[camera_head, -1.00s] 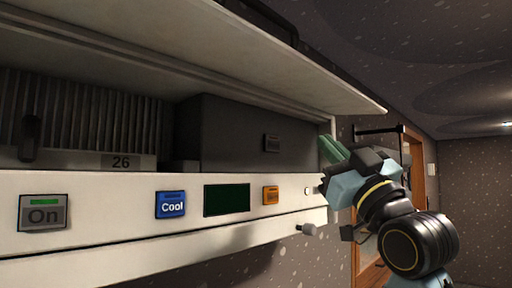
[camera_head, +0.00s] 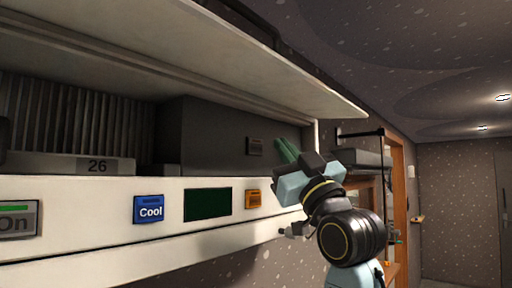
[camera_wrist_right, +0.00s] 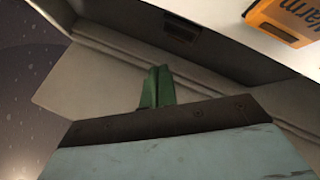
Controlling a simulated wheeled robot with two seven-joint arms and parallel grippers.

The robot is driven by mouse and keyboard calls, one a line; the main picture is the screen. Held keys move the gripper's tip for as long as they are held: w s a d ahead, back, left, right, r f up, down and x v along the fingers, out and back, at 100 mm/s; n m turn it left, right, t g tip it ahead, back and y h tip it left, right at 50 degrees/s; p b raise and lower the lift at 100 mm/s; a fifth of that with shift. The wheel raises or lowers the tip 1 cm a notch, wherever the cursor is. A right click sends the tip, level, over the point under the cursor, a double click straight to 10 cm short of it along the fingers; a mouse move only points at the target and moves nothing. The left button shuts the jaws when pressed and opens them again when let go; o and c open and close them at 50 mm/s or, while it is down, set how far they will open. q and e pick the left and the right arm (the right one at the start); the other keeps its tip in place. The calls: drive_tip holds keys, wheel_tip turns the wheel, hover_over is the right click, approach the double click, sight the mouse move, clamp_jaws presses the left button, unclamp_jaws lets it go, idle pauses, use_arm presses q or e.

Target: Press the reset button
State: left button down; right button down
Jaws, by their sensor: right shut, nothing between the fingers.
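No label reading reset is legible. A small dark rectangular plate or button (camera_head: 255,147) is on the dark box's face in the head view, just left of my right fingertips. A dark rectangular piece (camera_wrist_right: 181,32) shows at the top of the wrist view; I cannot tell whether it is the same one. My right gripper (camera_head: 287,150) is shut and empty, its green fingertips in front of the unit's right end. They also show in the wrist view (camera_wrist_right: 157,88), apart from the dark piece in the picture. My left gripper is not in view.
The white panel (camera_head: 80,240) carries a grey On button (camera_head: 18,219), a blue Cool button (camera_head: 149,209), a dark green display (camera_head: 208,204) and an orange button (camera_head: 253,198), labelled Warm in the wrist view (camera_wrist_right: 285,20). A white shelf (camera_head: 230,60) overhangs them.

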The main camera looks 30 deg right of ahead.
sight(256, 147)
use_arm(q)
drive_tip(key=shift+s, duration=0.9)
use_arm(e)
drive_tip(key=w, duration=0.1)
drive_tip(key=w+a, duration=0.1)
drive_tip(key=w, duration=0.1)
drive_tip(key=shift+a+h, duration=0.1)
drive_tip(key=shift+h, duration=0.2)
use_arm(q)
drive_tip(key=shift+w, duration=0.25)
use_arm(e)
drive_tip(key=shift+s, duration=0.1)
idle(0.6)
drive_tip(key=shift+w+a, duration=0.15)
drive_tip(key=shift+w, duration=0.2)
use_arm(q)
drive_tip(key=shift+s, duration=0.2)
use_arm(e)
drive_tip(key=shift+w+r, duration=0.1)
drive_tip(key=shift+r, duration=0.05)
idle(1.3)
